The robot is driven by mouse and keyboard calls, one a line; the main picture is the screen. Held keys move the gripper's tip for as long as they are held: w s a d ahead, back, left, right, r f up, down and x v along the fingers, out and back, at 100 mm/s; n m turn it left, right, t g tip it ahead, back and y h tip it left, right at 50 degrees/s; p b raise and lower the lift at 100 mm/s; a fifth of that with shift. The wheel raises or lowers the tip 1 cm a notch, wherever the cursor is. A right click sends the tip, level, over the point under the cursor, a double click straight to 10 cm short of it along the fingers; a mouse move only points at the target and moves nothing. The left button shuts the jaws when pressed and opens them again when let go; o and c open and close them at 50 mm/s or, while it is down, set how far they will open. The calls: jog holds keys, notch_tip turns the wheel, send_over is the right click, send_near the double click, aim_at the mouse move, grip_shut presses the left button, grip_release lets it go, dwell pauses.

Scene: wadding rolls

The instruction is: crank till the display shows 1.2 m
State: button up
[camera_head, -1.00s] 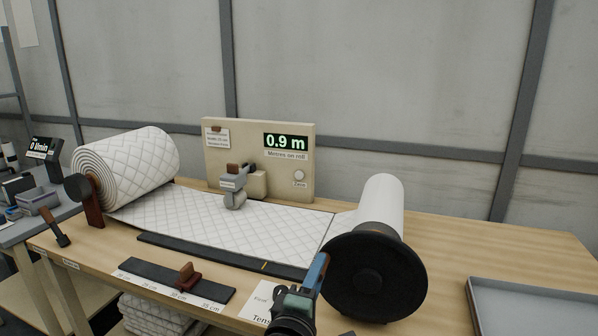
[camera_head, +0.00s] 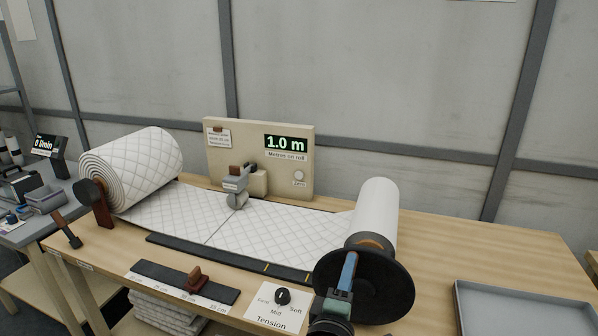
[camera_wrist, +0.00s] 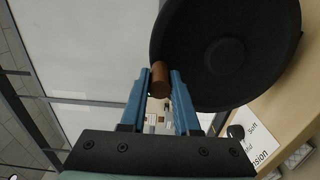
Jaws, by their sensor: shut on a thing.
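The display (camera_head: 286,143) on the beige panel reads 1.0 m, above the words "Metres on roll". The black crank disc (camera_head: 385,288) stands at the front end of the white take-up roll (camera_head: 377,212). My gripper (camera_head: 350,268) is at the disc's left side. In the wrist view, the blue fingers of my gripper (camera_wrist: 160,82) are shut on the brown crank handle (camera_wrist: 161,78), with the black disc (camera_wrist: 222,50) behind it. Quilted wadding (camera_head: 280,228) runs from the large supply roll (camera_head: 140,170) under the grey measuring head (camera_head: 236,187) to the take-up roll.
The tension card (camera_head: 272,313) with its black knob (camera_head: 283,296) lies left of my gripper. A dark ruler strip with a brown slider (camera_head: 195,280) lies at the front edge. A grey tray (camera_head: 530,315) is at the right. The tabletop behind the tray is clear.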

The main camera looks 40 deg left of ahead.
jog(key=shift+w+d+r+p, duration=0.1)
jog(key=shift+w+d+p, duration=0.15)
jog(key=shift+d+p, duration=0.95)
jog(key=shift+w+d+r+p, duration=0.15)
jog(key=shift+d+p, duration=0.5)
jog(key=shift+p, duration=0.9)
jog(key=shift+w+d+f+p, duration=0.2)
jog(key=shift+d+f+p, duration=0.2)
jog(key=shift+p, duration=0.15)
jog(key=shift+w+d+p, duration=0.15)
jog(key=shift+d+p, duration=0.5)
jog(key=shift+p, duration=0.7)
jog(key=shift+d+f, duration=0.15)
jog(key=shift+f, duration=0.1)
jog(key=o, duration=0.9)
jog(key=shift+w, duration=0.1)
jog(key=shift+o, duration=0.5)
jog(key=shift+r, duration=0.15)
jog(key=shift+r+p, duration=0.1)
jog(key=shift+p, duration=0.3)
